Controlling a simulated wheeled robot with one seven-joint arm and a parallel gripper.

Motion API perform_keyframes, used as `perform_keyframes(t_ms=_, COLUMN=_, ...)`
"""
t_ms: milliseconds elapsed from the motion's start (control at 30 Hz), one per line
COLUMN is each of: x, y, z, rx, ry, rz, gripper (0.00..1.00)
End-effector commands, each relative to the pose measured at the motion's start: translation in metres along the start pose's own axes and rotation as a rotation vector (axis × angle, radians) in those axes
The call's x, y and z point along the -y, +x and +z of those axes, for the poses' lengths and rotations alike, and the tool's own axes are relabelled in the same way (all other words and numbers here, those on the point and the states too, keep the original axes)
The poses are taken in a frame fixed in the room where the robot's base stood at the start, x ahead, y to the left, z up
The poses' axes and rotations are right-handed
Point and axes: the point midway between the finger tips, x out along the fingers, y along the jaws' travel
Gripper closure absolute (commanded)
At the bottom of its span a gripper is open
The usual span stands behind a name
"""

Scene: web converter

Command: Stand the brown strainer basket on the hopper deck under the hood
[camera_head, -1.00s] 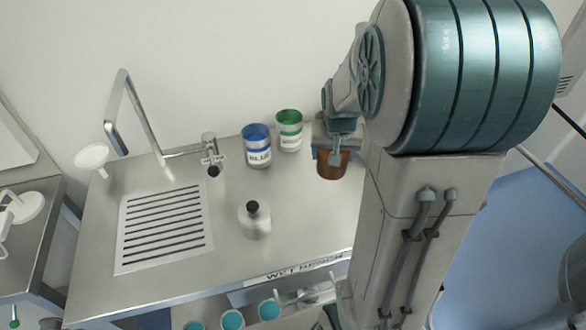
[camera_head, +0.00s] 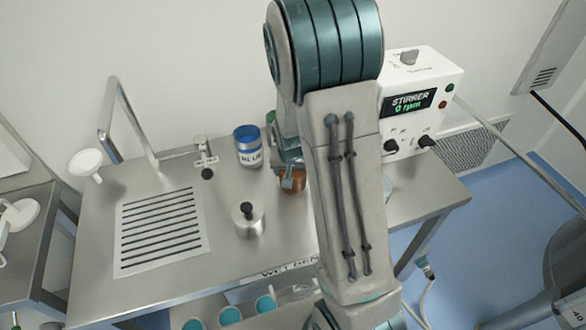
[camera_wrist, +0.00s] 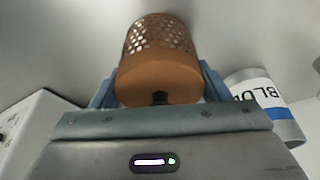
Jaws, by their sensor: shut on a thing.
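The brown strainer basket (camera_wrist: 158,78) is between the two blue fingers of my gripper (camera_wrist: 157,88) in the wrist view, with its perforated wall toward the top of the picture. My gripper is shut on it. In the head view the basket (camera_head: 292,180) shows as a small brown patch beside my gripper (camera_head: 291,172), over the right part of the wet bench, partly hidden by my arm. I cannot tell its height above the bench. No hopper deck or hood can be made out in either view.
The steel wet bench (camera_head: 110,240) holds a blue-banded canister (camera_head: 248,147), a squat metal bottle (camera_head: 248,218), a tap (camera_head: 205,157) and a slotted drain plate (camera_head: 160,230). A green canister is mostly hidden by my arm. A white stirrer box (camera_head: 425,95) stands at the right.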

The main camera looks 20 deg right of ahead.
Motion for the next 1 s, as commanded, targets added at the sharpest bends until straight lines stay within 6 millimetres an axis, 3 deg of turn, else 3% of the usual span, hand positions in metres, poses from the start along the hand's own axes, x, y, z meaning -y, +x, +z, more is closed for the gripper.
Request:
perform_keyframes(t_ms=300, x=0.0, y=0.004, z=0.001, rx=-0.001, ry=0.0, rz=-0.001, gripper=0.56)
perform_keyframes(t_ms=333, x=0.0, y=0.003, z=0.001, rx=-0.001, ry=0.0, rz=-0.001, gripper=0.22)
perform_keyframes(t_ms=400, x=0.0, y=0.002, z=0.001, rx=-0.001, ry=0.0, rz=0.0, gripper=0.09)
perform_keyframes(t_ms=767, x=0.0, y=-0.002, z=-0.001, rx=-0.001, ry=0.0, rz=0.0, gripper=0.09)
perform_keyframes(t_ms=1000, x=0.001, y=-0.027, z=-0.001, rx=-0.005, ry=0.0, rz=-0.003, gripper=0.09)
